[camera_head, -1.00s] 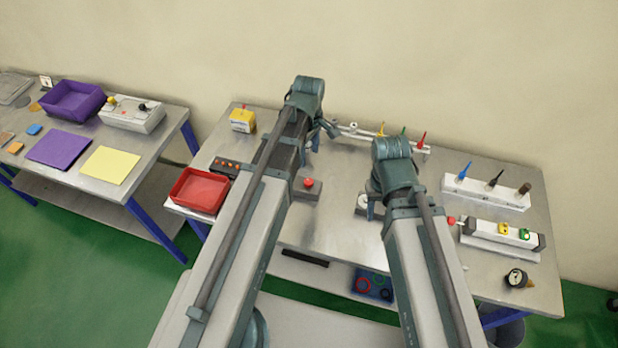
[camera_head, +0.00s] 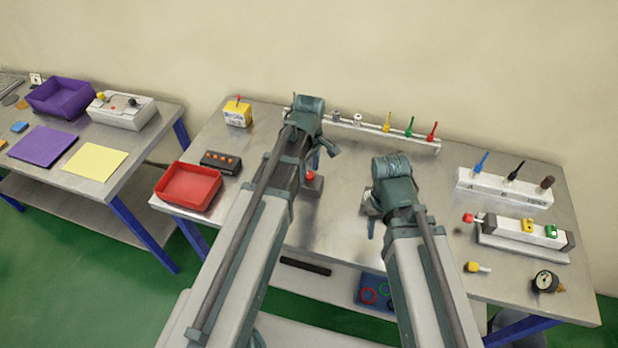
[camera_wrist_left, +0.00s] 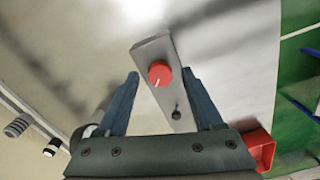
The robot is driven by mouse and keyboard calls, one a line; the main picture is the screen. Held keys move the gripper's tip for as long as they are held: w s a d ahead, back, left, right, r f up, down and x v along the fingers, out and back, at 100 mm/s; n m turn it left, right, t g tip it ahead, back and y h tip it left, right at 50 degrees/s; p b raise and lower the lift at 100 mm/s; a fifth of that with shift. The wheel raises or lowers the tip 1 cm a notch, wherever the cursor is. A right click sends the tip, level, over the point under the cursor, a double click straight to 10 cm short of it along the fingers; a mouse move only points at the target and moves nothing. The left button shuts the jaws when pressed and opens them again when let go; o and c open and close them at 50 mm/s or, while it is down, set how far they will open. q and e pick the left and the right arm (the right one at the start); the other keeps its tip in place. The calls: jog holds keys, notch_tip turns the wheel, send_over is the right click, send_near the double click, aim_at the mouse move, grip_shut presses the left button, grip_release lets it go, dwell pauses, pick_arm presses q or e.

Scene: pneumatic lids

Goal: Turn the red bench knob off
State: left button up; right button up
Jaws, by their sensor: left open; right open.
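The red bench knob (camera_head: 309,176) sits on a grey block near the middle of the bench, partly hidden by my left gripper (camera_head: 318,152) in the head view. In the left wrist view the round red knob (camera_wrist_left: 160,73) has a short white line and sits on a long grey plate, beside a small black peg. My left gripper (camera_wrist_left: 161,78) is open and empty, its two blue-grey fingers to either side of the knob in the picture. I cannot tell how far above it they are. My right gripper (camera_head: 371,220) is open over the bench, right of the knob.
A red tray (camera_head: 163,192) and a black box with orange buttons (camera_head: 222,162) lie to the left. A rail with coloured valves (camera_head: 375,132) runs along the back. Racks (camera_head: 505,188), a gauge (camera_head: 546,281) and a yellow fitting (camera_head: 476,267) stand right.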

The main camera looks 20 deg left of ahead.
pick_arm(q)
jog(key=shift+f, duration=0.15)
pick_arm(e)
jog(key=shift+f, duration=0.2)
pick_arm(q)
grip_shut()
dwell(0.3)
jog(key=m, duration=0.8)
jog(key=shift+m, duration=0.3)
jog(key=m, duration=0.4)
jog(key=shift+m, duration=0.3)
jog(key=m, duration=0.4)
jog(key=shift+m, duration=0.3)
